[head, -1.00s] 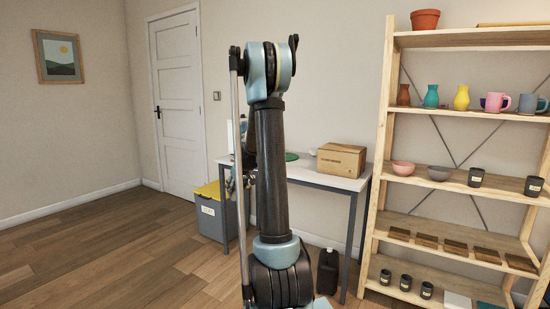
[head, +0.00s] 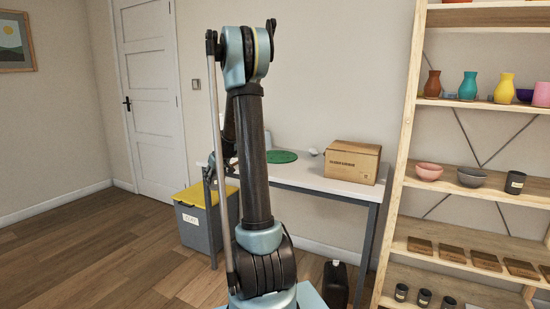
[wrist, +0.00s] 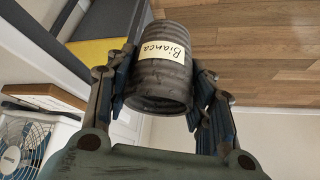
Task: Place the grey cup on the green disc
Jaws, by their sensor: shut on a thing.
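The grey cup (wrist: 160,85) is dark and ribbed, with a cream label reading "Bianca". In the wrist view my gripper (wrist: 163,92) is shut on it, with a finger on each side. The green disc (head: 282,156) lies flat on the white table (head: 318,183), left of the cardboard box, in the head view. My gripper is mostly hidden behind my arm there, near the table's left end, and I cannot make out the cup in that view. The cup is apart from the disc.
A cardboard box (head: 352,161) stands on the table's right part. A grey bin with a yellow lid (head: 203,193) stands at the table's left end. A black jug (head: 335,285) is on the floor. Wooden shelves (head: 402,180) with pottery stand at the right. A fan (wrist: 25,145) shows in the wrist view.

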